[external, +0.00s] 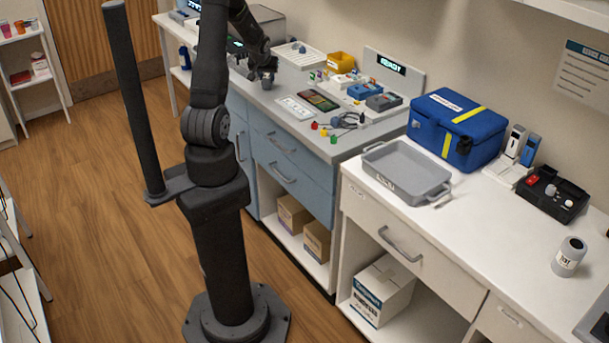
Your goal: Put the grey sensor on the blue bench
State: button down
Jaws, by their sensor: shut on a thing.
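The blue bench (308,191) has blue drawer fronts and a grey top, and stands in the middle of the external view. My gripper (267,76) is over the left part of its top, near the front edge. It is shut on a small dark grey thing that looks like the grey sensor (267,84). The sensor is at or just above the bench top; I cannot tell whether it touches. My fingers hide part of it.
On the bench are a white tray (298,53), a yellow bin (340,62), a card (295,108) and coloured leads (340,124).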

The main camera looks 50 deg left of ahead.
jog(key=c, duration=1)
grip_release()
jog(key=shift+f, duration=0.1)
jog(key=shift+s+d+r, duration=0.1)
jog(key=shift+r, duration=0.3)
jog(key=v, duration=1.1)
jog(key=shift+s+d+r, duration=0.1)
jog(key=shift+s+r, duration=0.05)
jog(key=shift+s, duration=0.05)
